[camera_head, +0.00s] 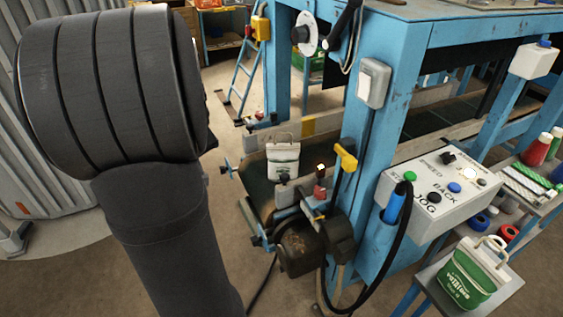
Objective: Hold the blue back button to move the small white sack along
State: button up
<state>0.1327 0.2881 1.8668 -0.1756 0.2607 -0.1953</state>
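The control box (425,203) is light grey and sits at the right on the blue frame, with lettering that includes BACK and JOG. The blue button (454,187) is on its sloped top face, beside the word BACK. Nothing visible touches it. My dark grey arm fills the left of the view. My gripper is out of view, so its opening and position cannot be seen.
A green-and-white sack (467,277) rests on a stool at lower right. A motor (304,247) sits under the belt end.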

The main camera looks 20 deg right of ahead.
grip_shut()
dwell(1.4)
